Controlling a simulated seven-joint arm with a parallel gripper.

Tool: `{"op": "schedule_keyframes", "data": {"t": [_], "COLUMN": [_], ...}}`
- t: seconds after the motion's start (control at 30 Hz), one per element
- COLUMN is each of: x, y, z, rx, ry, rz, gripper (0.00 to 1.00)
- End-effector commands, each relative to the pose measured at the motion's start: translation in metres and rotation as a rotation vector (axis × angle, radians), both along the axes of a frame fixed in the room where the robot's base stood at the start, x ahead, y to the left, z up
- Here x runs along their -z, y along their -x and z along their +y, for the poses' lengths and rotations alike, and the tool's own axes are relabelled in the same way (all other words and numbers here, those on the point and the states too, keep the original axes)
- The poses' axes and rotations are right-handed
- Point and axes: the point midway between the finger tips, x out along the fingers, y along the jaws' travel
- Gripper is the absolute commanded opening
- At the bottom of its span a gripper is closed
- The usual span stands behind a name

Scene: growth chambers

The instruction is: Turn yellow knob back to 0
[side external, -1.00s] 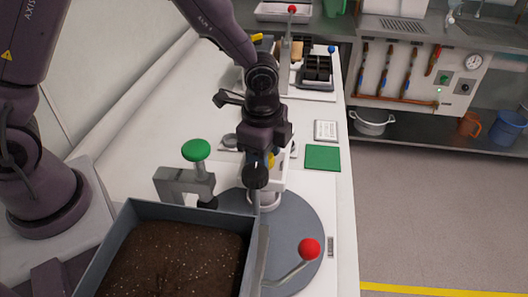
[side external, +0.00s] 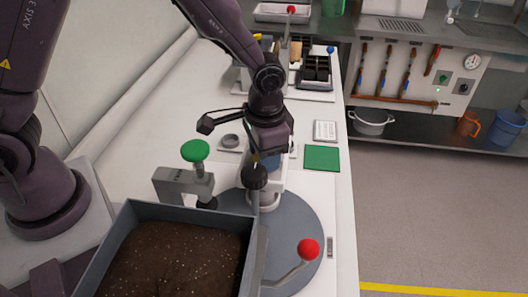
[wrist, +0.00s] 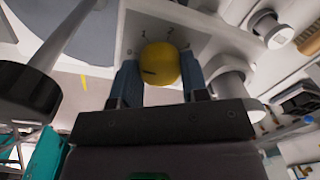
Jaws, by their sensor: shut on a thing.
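The yellow knob (wrist: 160,62) sits on a pale panel (wrist: 133,25) with a printed number scale around it, seen in the wrist view. A short dark mark on the knob lies toward its left side, near the 0 end of the scale. I cannot tell if it lines up exactly with 0. My gripper (wrist: 162,76) is shut on the knob, one blue-grey finger on each side. In the side view my gripper (side external: 268,163) is low over the white device behind the black ball handle, and the knob is mostly hidden.
A soil tray (side external: 115,235) stands in front, beside a grey round plate (side external: 305,225) with a red-balled lever (side external: 308,249). A green-topped clamp (side external: 195,151) stands left of my gripper. A green pad (side external: 322,158) lies to the right.

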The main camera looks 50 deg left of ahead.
Motion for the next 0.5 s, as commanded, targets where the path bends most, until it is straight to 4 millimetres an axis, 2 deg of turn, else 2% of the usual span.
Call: {"op": "schedule_keyframes", "data": {"t": [0.5], "x": [-0.001], "y": [-0.0006], "z": [-0.0007], "rx": [-0.099], "ry": [0.001], "rz": [-0.002], "gripper": [0.17]}}
